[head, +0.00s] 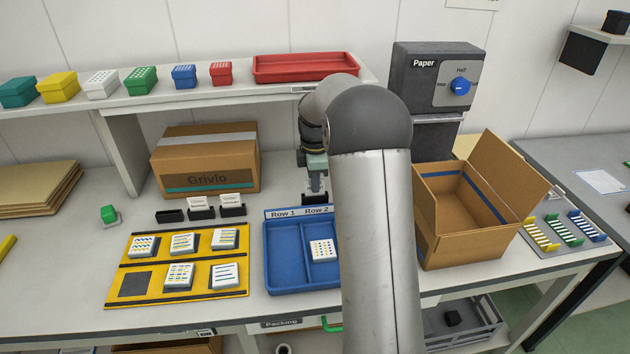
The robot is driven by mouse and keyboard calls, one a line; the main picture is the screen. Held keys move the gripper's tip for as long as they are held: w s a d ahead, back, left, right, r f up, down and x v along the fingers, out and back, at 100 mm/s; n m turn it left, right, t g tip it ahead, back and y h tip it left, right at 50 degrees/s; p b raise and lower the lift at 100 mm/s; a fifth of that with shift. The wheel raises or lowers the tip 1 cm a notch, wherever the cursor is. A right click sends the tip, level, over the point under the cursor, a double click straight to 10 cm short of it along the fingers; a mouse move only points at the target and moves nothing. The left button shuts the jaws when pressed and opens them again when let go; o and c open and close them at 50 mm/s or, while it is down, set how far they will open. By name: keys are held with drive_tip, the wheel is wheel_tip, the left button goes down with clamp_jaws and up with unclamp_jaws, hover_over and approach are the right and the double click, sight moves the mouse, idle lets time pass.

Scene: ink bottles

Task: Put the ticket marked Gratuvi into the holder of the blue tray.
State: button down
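The blue tray (268,266) stands on the table in the middle, partly hidden by my arm. Its back edge is labelled Row 1 and Row 2, and one white box with dots sits inside. Two white tickets, one in the middle black holder (202,213) and one in the right black holder (233,210), stand left of the tray; their print is too small to read. The left black holder (170,215) looks empty. My gripper (316,197) points down just behind the tray's back edge. Its fingers are too small to tell open from shut. No tray holder can be made out.
A yellow mat (118,291) with several patterned white boxes lies left of the tray. A closed Grivlo carton (206,160) stands behind the holders. An open carton (450,225) stands right of my arm. A shelf with small coloured boxes and a red tray (305,68) runs behind.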

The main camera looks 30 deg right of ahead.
idle(0.3)
drive_tip(key=c, duration=1.5)
unclamp_jaws()
drive_tip(key=shift+c, duration=0.2)
wheel_tip(320, 180, up, 17)
drive_tip(key=shift+r, duration=0.2)
drive_tip(key=s+a+f+m, duration=0.2)
drive_tip(key=s+a+m, duration=0.2)
drive_tip(key=s+a, duration=0.25)
drive_tip(key=s+a+f+m, duration=0.3)
drive_tip(key=s+a, duration=0.2)
drive_tip(key=s, duration=0.3)
drive_tip(key=s+a+f+m, duration=0.3)
drive_tip(key=s+f, duration=0.2)
drive_tip(key=s, duration=0.4)
drive_tip(key=s+a+f+m, duration=0.3)
drive_tip(key=s+f+m, duration=0.1)
drive_tip(key=s, duration=0.4)
drive_tip(key=shift+s+f, duration=0.35)
drive_tip(key=shift+f, duration=0.3)
